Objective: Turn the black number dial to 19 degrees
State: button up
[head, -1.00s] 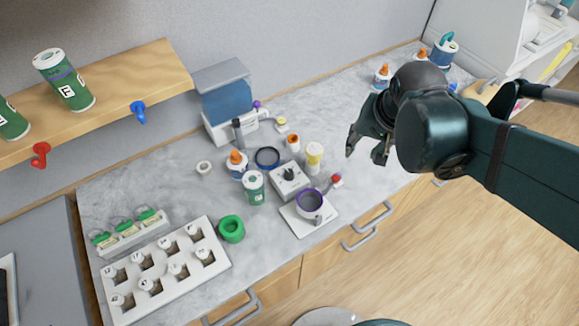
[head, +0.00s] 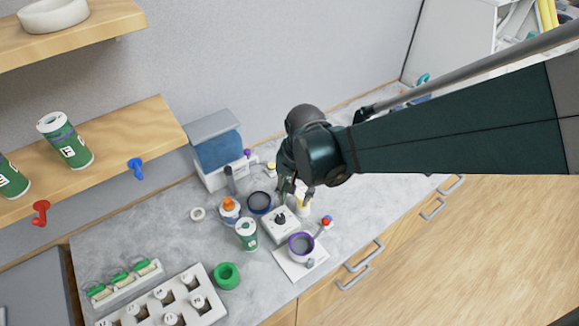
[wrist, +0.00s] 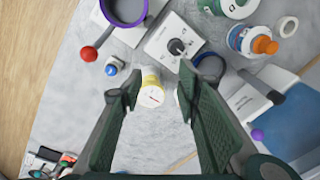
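The black number dial (head: 280,218) is a small knob on top of a white square box (head: 270,230) on the marble counter. In the wrist view the dial (wrist: 177,46) shows beyond the fingertips, with markings on the box (wrist: 160,38) too small to read. My gripper (head: 298,192) hangs above and just behind the box in the head view. In the wrist view my gripper (wrist: 160,84) is open, fingers spread and apart from the dial. A white bottle with a yellow cap (wrist: 150,88) shows between the fingers.
A purple-rimmed cup (head: 302,245) on a white plate stands in front of the box. A green-labelled can (head: 246,235), an orange-capped bottle (head: 229,210) and a dark blue ring-shaped dish (head: 260,203) stand to its left.

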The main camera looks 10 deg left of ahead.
jog(key=p, duration=0.1)
send_over(281, 216)
jog(key=shift+d+f+g, duration=0.1)
jog(key=shift+f+g, duration=0.3)
jog(key=shift+f, duration=0.9)
jog(key=shift+f, duration=0.1)
jog(key=shift+f, duration=3.75)
jog(key=shift+c, duration=0.5)
jog(key=c, duration=0.8)
